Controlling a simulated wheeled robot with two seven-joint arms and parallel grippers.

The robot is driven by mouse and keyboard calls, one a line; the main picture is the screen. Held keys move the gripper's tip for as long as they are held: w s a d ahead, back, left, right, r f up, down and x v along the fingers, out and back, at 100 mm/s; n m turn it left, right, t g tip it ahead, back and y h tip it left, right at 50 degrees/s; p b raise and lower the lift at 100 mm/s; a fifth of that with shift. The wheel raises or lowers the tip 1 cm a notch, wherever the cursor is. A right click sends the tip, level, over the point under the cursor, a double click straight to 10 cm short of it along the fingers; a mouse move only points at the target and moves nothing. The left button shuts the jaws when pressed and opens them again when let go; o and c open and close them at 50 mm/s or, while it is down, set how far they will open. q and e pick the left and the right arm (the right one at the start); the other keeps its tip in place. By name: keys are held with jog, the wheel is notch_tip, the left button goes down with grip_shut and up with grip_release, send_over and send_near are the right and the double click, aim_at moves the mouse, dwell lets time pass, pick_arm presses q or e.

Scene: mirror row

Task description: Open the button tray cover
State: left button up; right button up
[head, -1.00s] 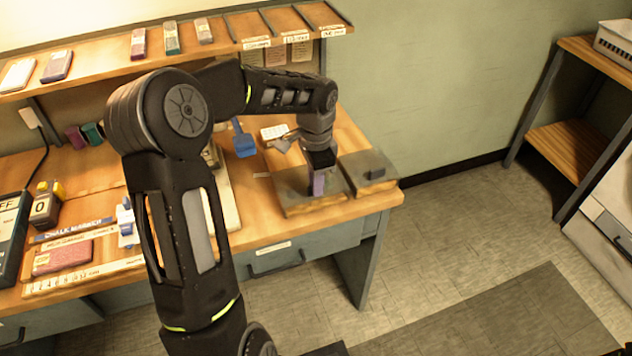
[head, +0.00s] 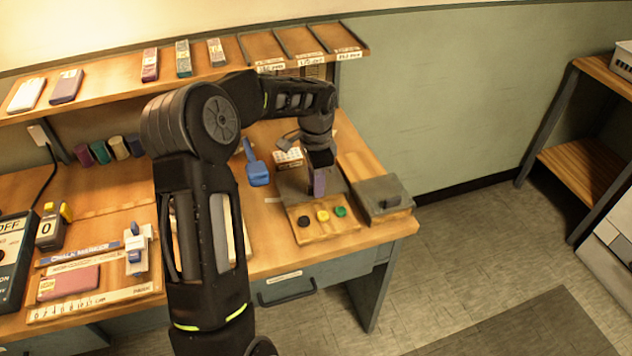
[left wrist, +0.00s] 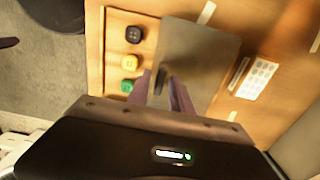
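The button tray (head: 325,234) is a wooden box on the desk's right part. Its front strip is bare and shows a black button (head: 303,221), a yellow button (head: 322,215) and a green button (head: 341,211). The grey flat cover (head: 293,188) lies behind the buttons, over the rear part. In the left wrist view the cover (left wrist: 203,62) has a small dark handle (left wrist: 160,80) between my purple fingertips. My left gripper (head: 319,184) appears shut on that handle, partly hiding the cover in the head view. My right gripper is out of view.
A second box with a grey lid and knob (head: 385,197) stands directly right of the tray. A blue scoop-like object (head: 257,172) and a white dotted card (head: 288,158) lie behind and left. The shelf (head: 120,75) overhangs the desk's back. Floor at right is clear.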

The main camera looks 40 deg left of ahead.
pick_arm(q)
jog(key=shift+o, duration=0.4)
notch_tip(320, 180, up, 8)
jog(key=shift+f+b, duration=0.1)
jog(key=shift+b, duration=0.3)
dwell(0.4)
